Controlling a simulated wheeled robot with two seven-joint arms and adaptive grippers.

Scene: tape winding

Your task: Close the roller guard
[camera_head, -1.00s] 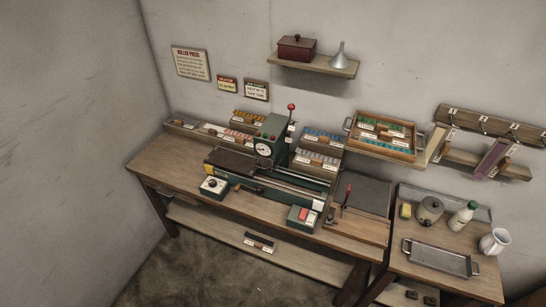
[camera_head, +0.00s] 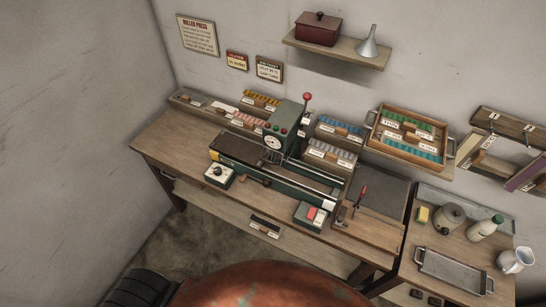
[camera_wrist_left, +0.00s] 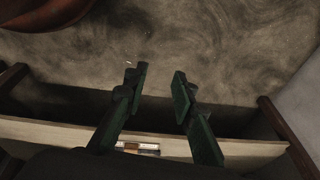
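The roller press (camera_head: 283,150) stands on the wooden workbench in the head view. It has a green body with a white dial and a red-knobbed lever (camera_head: 307,98) on top. A long dark bed runs left and right of the body. A small dark panel (camera_head: 272,157) sits under the dial and may be the roller guard; I cannot tell its position. My left gripper (camera_wrist_left: 158,85) shows only in the left wrist view. It is open and empty over the floor, with its two green fingers apart. My right gripper is in neither current view.
A control box with a knob (camera_head: 219,175) and a red-button box (camera_head: 314,214) stand at the bench's front edge. A side table (camera_head: 460,235) at right holds a metal tray (camera_head: 453,270), pot and bottle. A lower shelf (camera_wrist_left: 60,128) runs under the bench.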

